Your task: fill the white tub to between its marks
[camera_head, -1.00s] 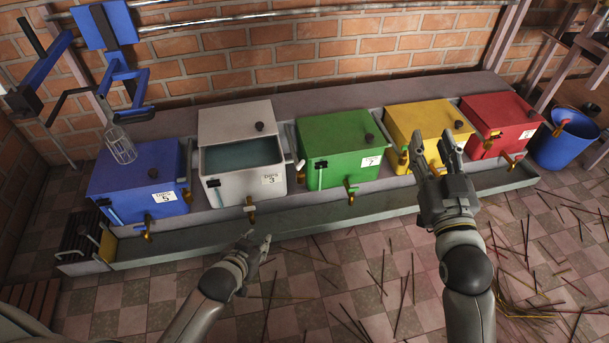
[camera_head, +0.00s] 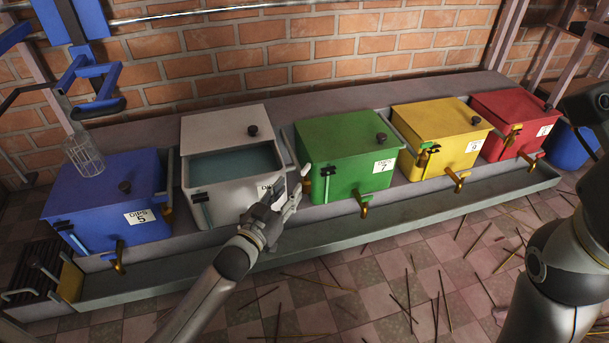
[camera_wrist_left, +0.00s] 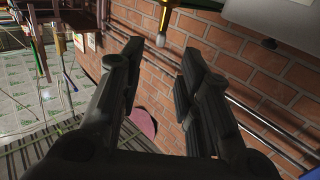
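The white tub (camera_head: 228,195) stands between the blue and green tubs. Its lid (camera_head: 222,128) sits to the rear, so the bluish liquid (camera_head: 235,165) inside shows. A gauge tube (camera_head: 204,212) with a dark clip runs up its front left; I cannot read the marks or the level against them. My left gripper (camera_head: 285,198) is in front of the tub's right front corner and partly covers its label. The tub's tap is hidden behind my left arm. In the left wrist view the fingers (camera_wrist_left: 162,58) are apart with nothing between them. My right gripper is out of frame.
The blue tub (camera_head: 95,190) has a wire basket (camera_head: 84,155) above it. The green (camera_head: 340,145), yellow (camera_head: 445,130) and red (camera_head: 512,105) tubs stand to the right. A long trough (camera_head: 405,218) runs along the front. Sticks litter the floor. A blue bucket (camera_head: 568,147) stands far right.

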